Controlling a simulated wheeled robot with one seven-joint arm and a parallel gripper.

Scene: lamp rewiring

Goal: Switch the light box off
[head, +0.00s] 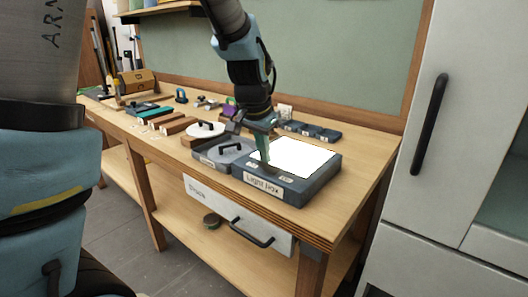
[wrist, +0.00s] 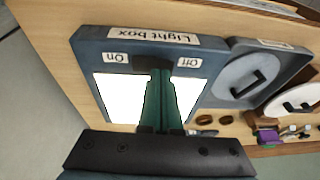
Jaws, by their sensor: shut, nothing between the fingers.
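The light box (head: 318,176) is a dark blue-grey box near the front right of the bench, with a bright white panel (head: 302,156) on top. In the wrist view the light box (wrist: 92,48) appears upside down, its panel (wrist: 120,97) also bright white. Its "On" label (wrist: 116,58) is left and its "Off" label (wrist: 188,63) right. A dark switch (wrist: 143,62) lies between them, partly hidden by my fingers. My gripper (head: 265,162) is shut and empty, its green fingertips (wrist: 161,72) at the switch. I cannot tell whether they touch it.
A drawer with a dark handle (head: 250,232) is below the bench top. Bare wood lies right of the light box.

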